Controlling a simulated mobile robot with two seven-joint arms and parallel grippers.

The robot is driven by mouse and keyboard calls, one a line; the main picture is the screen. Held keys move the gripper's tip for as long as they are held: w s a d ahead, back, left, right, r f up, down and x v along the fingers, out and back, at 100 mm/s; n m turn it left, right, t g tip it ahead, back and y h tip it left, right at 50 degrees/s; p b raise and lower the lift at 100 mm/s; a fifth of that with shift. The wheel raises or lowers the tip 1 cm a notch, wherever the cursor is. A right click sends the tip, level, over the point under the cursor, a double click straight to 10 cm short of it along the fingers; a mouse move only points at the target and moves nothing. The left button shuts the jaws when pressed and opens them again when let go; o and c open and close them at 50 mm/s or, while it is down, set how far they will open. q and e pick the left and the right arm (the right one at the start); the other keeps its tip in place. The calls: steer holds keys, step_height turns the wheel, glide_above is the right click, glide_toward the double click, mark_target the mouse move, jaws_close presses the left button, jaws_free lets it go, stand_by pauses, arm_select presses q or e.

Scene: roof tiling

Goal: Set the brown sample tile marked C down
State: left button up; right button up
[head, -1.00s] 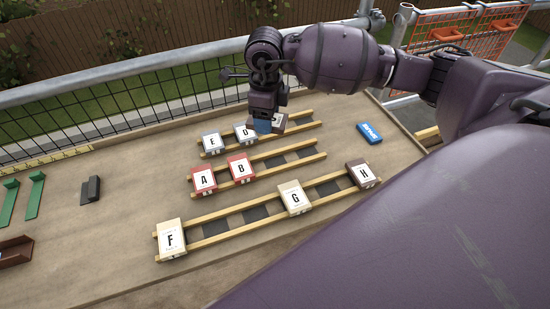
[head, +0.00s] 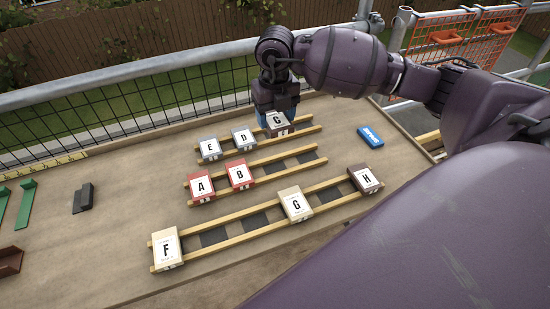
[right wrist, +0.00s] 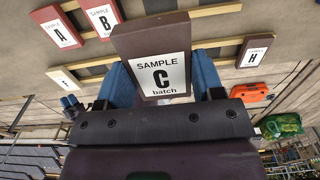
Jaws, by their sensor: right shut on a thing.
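The brown tile marked C (right wrist: 162,75) is between the blue fingers of my right gripper (right wrist: 163,85), its label facing the wrist camera. In the head view, my right gripper (head: 276,108) holds the tile (head: 278,121) at the back rack (head: 305,129), just right of the grey tile D (head: 243,138). Grey tile E (head: 210,149) is left of D. I cannot tell whether tile C touches the rails. My left gripper is not seen.
Red tiles A (head: 201,186) and B (head: 240,174) lie on the middle rack. Cream tiles F (head: 166,249) and G (head: 295,204) and brown tile H (head: 366,180) lie on the front rack. A blue box (head: 370,136) lies to the right.

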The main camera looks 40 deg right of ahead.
step_height(320, 180, down, 14)
steer(key=shift+f+b, duration=0.2)
steer(key=shift+b, duration=0.55)
steer(key=shift+f, duration=0.2)
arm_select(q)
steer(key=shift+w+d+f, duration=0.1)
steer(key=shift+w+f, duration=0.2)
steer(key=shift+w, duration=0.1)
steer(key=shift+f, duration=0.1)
arm_select(e)
steer(key=shift+f, duration=0.4)
steer(key=o, duration=1)
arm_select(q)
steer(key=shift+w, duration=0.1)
arm_select(e)
steer(key=shift+r, duration=0.1)
